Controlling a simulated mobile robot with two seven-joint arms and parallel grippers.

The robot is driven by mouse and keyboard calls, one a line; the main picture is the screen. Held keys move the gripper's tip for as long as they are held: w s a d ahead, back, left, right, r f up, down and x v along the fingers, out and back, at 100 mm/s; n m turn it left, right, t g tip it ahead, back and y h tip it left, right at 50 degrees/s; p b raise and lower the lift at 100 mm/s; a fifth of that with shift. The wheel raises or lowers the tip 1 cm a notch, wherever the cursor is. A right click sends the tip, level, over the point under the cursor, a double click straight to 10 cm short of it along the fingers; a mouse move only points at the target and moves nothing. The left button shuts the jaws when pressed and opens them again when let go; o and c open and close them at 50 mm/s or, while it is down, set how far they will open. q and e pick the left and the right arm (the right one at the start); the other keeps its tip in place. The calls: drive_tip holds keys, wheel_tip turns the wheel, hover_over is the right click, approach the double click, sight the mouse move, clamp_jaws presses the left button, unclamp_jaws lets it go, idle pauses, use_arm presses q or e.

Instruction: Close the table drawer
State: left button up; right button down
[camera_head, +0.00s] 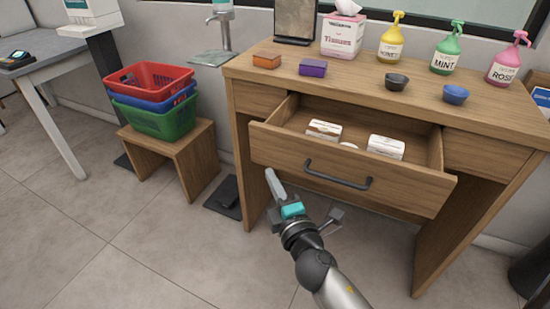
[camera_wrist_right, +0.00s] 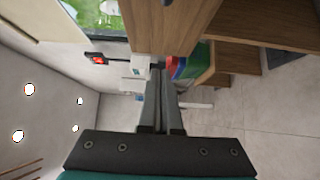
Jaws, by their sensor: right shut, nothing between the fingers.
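The table drawer (camera_head: 350,165) stands pulled out from the wooden table (camera_head: 480,115). Its front panel carries a dark bar handle (camera_head: 337,181). White boxes (camera_head: 386,146) lie inside the drawer. My right gripper (camera_head: 271,176) is shut and empty, low in front of the table, near the lower left part of the drawer front. It appears apart from the drawer and left of the handle. Its closed fingers (camera_wrist_right: 161,100) show in the right wrist view, with a wooden panel (camera_wrist_right: 165,25) above them. My left gripper is not in view.
Soap bottles (camera_head: 446,48), a tissue box (camera_head: 343,35), small bowls (camera_head: 397,82) and small boxes (camera_head: 313,68) stand on the tabletop. Stacked baskets (camera_head: 160,122) sit on a low wooden stool (camera_head: 185,155) at the left. The floor in front is clear.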

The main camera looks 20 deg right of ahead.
sight(270, 150)
drive_tip(key=w, duration=0.1)
drive_tip(key=w+d, duration=0.1)
drive_tip(key=w, duration=0.1)
drive_tip(key=w+d, duration=0.1)
drive_tip(key=w, duration=0.1)
drive_tip(key=shift+w+d, duration=0.1)
drive_tip(key=shift+d, duration=0.1)
drive_tip(key=shift+w+d, duration=0.25)
drive_tip(key=shift+d, duration=0.05)
drive_tip(key=shift+w+d, duration=0.15)
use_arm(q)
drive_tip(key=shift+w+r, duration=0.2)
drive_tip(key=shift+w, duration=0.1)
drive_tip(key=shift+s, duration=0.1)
